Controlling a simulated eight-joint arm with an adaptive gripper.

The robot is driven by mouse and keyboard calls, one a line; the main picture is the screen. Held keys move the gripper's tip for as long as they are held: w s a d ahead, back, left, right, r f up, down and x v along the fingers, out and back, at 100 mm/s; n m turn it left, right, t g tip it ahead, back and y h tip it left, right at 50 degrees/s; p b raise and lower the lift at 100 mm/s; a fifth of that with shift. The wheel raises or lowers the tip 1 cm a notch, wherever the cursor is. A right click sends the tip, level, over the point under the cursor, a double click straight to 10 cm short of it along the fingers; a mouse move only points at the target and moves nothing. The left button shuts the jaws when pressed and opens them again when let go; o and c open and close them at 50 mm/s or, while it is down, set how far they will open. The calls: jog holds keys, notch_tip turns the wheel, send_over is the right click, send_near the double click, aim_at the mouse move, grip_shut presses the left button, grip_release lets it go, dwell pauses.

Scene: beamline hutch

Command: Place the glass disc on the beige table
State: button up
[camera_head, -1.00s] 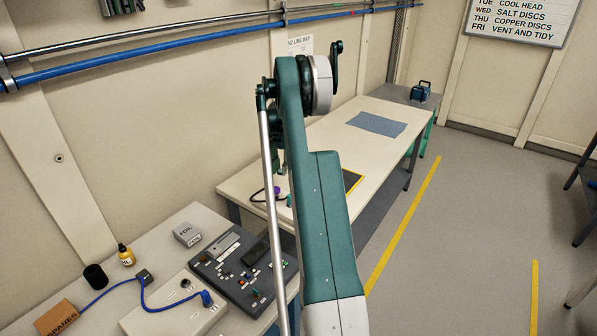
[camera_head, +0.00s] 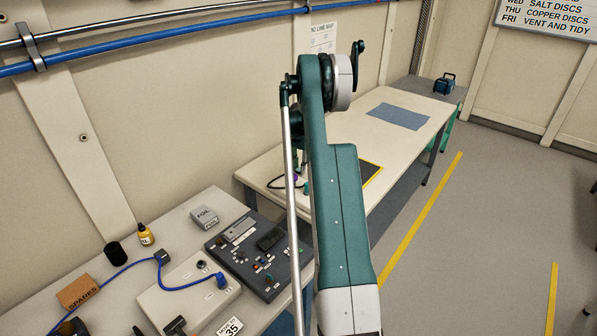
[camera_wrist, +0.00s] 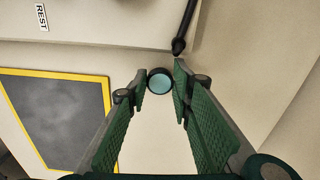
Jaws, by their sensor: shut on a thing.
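In the wrist view the glass disc (camera_wrist: 160,82), pale cyan with a dark rim, sits between the fingertips of my gripper (camera_wrist: 161,80). The green fingers are shut on it. The beige table (camera_head: 375,142) runs along the wall beyond my arm in the head view. Its pale top (camera_wrist: 100,57) shows below and left of the disc in the wrist view. In the head view my arm hides most of the gripper, and the disc cannot be made out there.
A yellow-edged dark mat (camera_wrist: 65,115) lies on the table, partly behind my arm in the head view. A blue mat (camera_head: 399,117) lies farther along. The nearer bench holds a control panel (camera_head: 258,252), a white box (camera_head: 190,290) and several small items. A dark rod (camera_wrist: 184,28) rises near the gripper.

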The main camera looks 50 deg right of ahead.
aim_at(298, 170)
jog(key=shift+f, duration=0.7)
jog(key=shift+f, duration=0.15)
jog(key=o, duration=1)
notch_tip(298, 170, up, 12)
jog(key=shift+r+p, duration=0.15)
jog(key=shift+p, duration=0.4)
